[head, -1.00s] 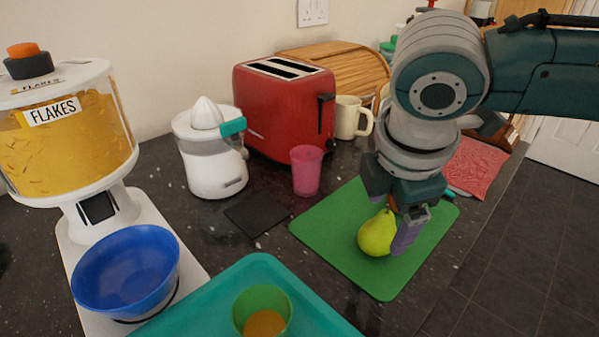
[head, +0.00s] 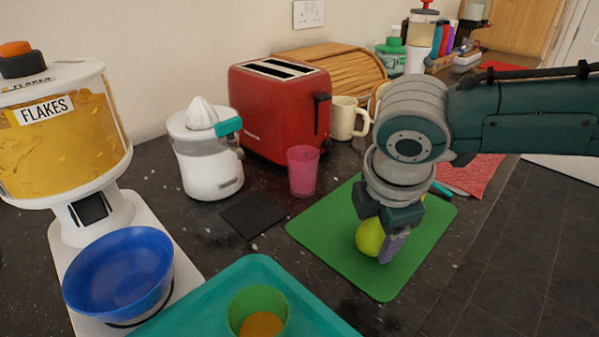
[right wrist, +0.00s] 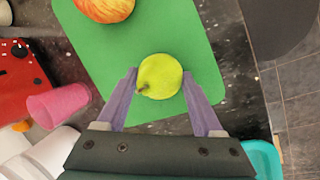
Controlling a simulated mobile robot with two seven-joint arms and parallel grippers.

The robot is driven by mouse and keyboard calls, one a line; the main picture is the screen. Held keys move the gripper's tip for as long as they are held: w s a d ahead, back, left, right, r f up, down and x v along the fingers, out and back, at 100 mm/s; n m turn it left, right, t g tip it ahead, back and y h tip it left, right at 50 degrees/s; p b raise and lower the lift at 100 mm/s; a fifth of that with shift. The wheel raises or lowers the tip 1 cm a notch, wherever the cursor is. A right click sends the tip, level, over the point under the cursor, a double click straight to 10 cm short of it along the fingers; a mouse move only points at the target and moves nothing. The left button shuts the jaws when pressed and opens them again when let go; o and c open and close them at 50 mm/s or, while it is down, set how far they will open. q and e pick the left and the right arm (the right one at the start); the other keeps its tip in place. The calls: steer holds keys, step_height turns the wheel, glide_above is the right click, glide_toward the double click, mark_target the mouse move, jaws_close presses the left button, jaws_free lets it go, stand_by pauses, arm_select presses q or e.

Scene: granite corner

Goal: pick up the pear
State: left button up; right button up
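The yellow-green pear (head: 370,237) rests on the green cutting board (head: 330,255). My right gripper (head: 388,238) is over it, pointing down, and hides part of it. In the right wrist view the pear (right wrist: 160,76) sits between the tips of the two purple fingers (right wrist: 160,85), its stem facing the camera. The fingers are spread, one on each side of the pear; narrow gaps seem to show. My left gripper is not in view.
A red and yellow apple (right wrist: 104,8) lies on the board, beyond the pear in the wrist view. A pink cup (head: 303,170), red toaster (head: 275,110) and white juicer (head: 205,150) stand behind. A teal tray (head: 215,295) with a green cup (head: 258,305) is at the front.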

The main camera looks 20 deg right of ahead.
steer(key=c, duration=0.7)
steer(key=shift+c, duration=0.2)
